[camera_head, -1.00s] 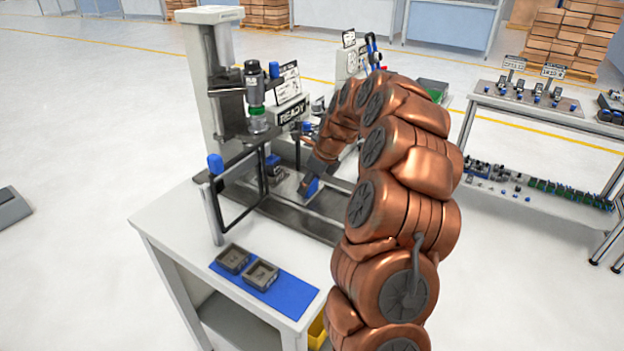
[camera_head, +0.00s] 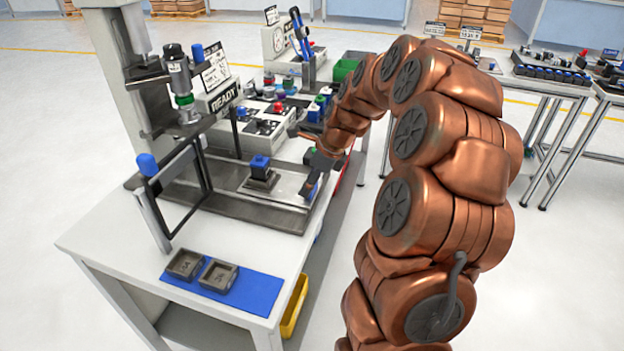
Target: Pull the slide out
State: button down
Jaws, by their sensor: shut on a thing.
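The slide (camera_head: 286,191) is a light metal plate on a dark rail base (camera_head: 250,213) on the white bench. It is out to the right of the press (camera_head: 180,85), clear of the press head. A dark fixture with a blue-topped part (camera_head: 260,166) stands upright on the slide. The fingertips are small and partly hide the handle.
Two grey trays (camera_head: 217,275) lie on a blue mat (camera_head: 262,293). Controls and a READY sign (camera_head: 224,99) stand behind. Free floor lies right of the bench.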

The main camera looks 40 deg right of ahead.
jog(key=shift+s+d, duration=0.1)
jog(key=shift+s, duration=0.1)
jog(key=c, duration=0.7)
grip_release()
jog(key=shift+o, duration=1)
jog(key=shift+s+d, duration=0.1)
jog(key=shift+o, duration=1.3)
jog(key=shift+r, duration=0.1)
jog(key=v, duration=1.1)
jog(key=shift+r, duration=0.45)
